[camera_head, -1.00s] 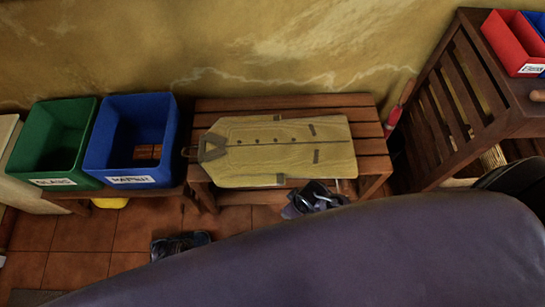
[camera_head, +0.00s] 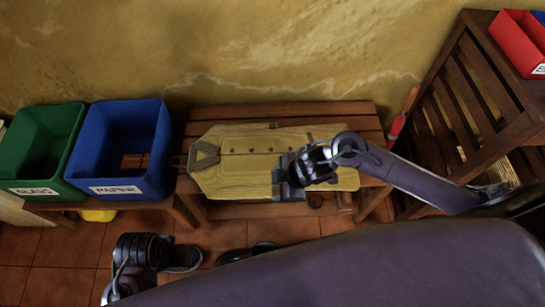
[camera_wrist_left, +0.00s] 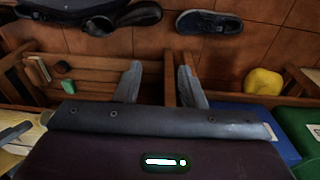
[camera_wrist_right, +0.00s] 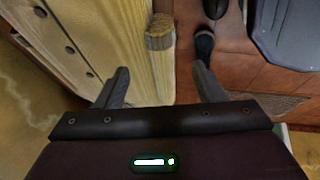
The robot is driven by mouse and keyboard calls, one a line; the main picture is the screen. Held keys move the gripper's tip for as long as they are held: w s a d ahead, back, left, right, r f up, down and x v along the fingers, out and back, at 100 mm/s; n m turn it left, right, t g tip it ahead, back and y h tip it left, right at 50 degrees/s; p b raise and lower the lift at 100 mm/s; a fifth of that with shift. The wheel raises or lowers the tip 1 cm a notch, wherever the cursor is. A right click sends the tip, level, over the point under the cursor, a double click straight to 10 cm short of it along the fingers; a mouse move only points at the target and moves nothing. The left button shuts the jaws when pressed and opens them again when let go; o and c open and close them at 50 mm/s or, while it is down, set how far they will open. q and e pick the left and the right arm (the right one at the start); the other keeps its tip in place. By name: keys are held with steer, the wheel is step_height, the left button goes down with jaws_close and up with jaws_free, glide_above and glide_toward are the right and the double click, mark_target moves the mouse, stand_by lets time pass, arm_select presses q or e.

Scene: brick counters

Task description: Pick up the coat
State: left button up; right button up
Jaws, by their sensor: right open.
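The yellow coat (camera_head: 225,165) lies flat on the wooden bench, its grey collar at the left and dark buttons along its middle. My right gripper (camera_head: 284,185) is at the coat's front edge. In the right wrist view the coat (camera_wrist_right: 90,35) fills the left side, and its sleeve end lies between the open fingers of my right gripper (camera_wrist_right: 160,68). I cannot tell whether they touch it. My left gripper (camera_wrist_left: 158,75) is open in the left wrist view, with bench wood beyond its fingers. In the head view my left arm shows at lower left, its fingers unclear.
A green bin (camera_head: 22,186) and a blue bin (camera_head: 85,185) stand left of the bench (camera_head: 330,112). Dark shoes (camera_head: 184,258) lie on the tiled floor in front. A wooden rack (camera_head: 465,110) with a red bin (camera_head: 520,48) stands at right.

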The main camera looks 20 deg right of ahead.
mark_target(273, 189)
steer(key=shift+f, duration=0.45)
steer(key=b+x, duration=0.1)
steer(key=x, duration=0.1)
steer(key=b+x, duration=0.1)
steer(key=x, duration=0.1)
steer(key=d+b+x, duration=0.1)
steer(key=x, duration=0.1)
steer(key=shift+f+b, duration=0.3)
steer(key=shift+f, duration=0.1)
steer(key=shift+w+a+f, duration=0.15)
steer(key=shift+a+f, duration=0.05)
arm_select(q)
steer(key=d, duration=0.1)
steer(key=w+d+f+t+h, duration=0.1)
steer(key=w+d+m+t, duration=0.1)
steer(key=d, duration=0.1)
steer(key=shift+d+f, duration=0.1)
steer(key=shift+f, duration=0.1)
arm_select(e)
steer(key=shift+r, duration=0.1)
jaws_close()
